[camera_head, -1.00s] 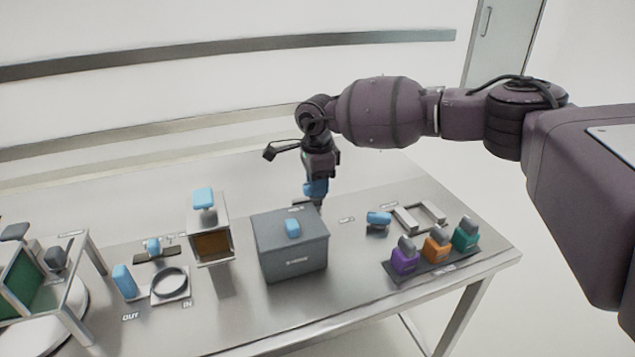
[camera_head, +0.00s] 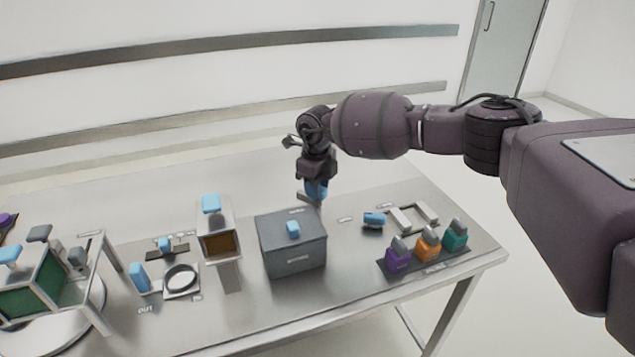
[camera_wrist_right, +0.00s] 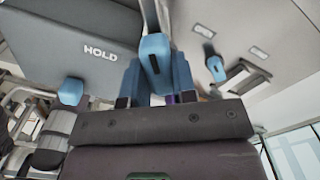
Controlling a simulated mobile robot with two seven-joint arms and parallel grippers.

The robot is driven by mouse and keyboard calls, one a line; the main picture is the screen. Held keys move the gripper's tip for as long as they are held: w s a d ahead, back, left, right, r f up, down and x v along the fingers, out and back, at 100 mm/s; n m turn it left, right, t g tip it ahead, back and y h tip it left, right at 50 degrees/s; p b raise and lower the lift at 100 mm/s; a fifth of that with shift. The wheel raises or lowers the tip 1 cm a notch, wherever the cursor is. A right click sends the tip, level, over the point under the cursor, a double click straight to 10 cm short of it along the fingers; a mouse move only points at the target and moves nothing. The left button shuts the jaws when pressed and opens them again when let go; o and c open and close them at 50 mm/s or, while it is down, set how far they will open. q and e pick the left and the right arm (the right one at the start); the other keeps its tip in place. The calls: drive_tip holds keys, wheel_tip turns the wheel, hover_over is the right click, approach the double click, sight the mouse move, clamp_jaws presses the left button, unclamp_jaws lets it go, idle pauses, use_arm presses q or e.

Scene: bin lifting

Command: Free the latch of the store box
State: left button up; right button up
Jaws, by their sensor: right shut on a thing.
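The store box (camera_head: 292,264) is a grey closed box in the middle of the table, with a blue knob (camera_head: 293,229) on its lid. My right gripper (camera_head: 316,190) points down just behind the box's back right corner. In the right wrist view it is shut on a blue latch handle (camera_wrist_right: 154,50), which has a metal stem. My left gripper is out of view.
Right of the box are a blue-handled piece (camera_head: 374,219), a metal frame (camera_head: 413,216) and a dark tray (camera_head: 430,265) with purple, orange and teal blocks. Left are a white-framed box (camera_head: 218,240) and a ring plate (camera_head: 181,281). The table behind is clear.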

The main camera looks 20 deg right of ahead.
drive_tip(key=m+p, duration=0.1)
drive_tip(key=m, duration=0.2)
drive_tip(key=shift+r, duration=0.15)
drive_tip(key=shift+m+p, duration=0.6)
drive_tip(key=shift+m, duration=1)
use_arm(q)
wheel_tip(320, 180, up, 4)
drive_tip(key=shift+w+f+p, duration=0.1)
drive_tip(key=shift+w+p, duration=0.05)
drive_tip(key=shift+p, duration=0.25)
use_arm(e)
drive_tip(key=shift+m, duration=0.5)
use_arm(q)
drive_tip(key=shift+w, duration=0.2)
use_arm(e)
drive_tip(key=o, duration=0.9)
